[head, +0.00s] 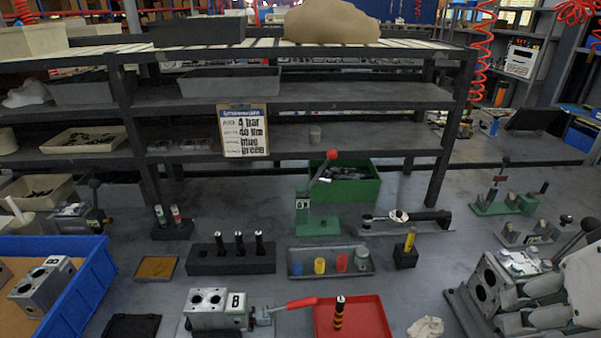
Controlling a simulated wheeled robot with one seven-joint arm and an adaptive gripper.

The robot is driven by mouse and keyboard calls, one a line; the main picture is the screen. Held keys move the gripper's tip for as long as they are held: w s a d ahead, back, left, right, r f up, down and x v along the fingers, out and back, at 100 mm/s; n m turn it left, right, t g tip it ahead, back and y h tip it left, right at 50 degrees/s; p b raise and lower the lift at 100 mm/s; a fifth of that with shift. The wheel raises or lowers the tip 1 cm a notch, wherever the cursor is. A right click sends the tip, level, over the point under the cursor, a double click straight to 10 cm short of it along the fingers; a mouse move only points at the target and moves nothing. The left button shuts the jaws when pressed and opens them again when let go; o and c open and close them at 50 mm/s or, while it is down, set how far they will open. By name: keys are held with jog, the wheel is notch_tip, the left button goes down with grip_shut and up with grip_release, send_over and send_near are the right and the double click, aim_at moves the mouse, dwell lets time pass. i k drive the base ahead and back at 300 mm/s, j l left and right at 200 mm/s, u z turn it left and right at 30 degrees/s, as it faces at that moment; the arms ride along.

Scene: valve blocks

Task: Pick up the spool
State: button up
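A dark spool with orange bands and a pale tip (339,314) stands upright on the red tray (372,318) at the bottom centre. Several black spools with silver tips (239,243) stand upright in a black rack (231,262) left of centre. Which spool is meant cannot be told from the view. My gripper (513,303) is at the lower right, well to the right of the red tray and close to a metal block with two holes (485,290). It touches no spool; its finger opening is not clear.
A valve block marked B (208,307) and a red-handled clamp (288,305) stand left of the red tray. A grey tray with coloured cylinders (331,272) lies behind it. A crumpled cloth (425,328) lies between tray and gripper. A blue bin (98,272) is at left.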

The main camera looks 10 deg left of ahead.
aim_at(258, 237)
jog(key=u, duration=1.1)
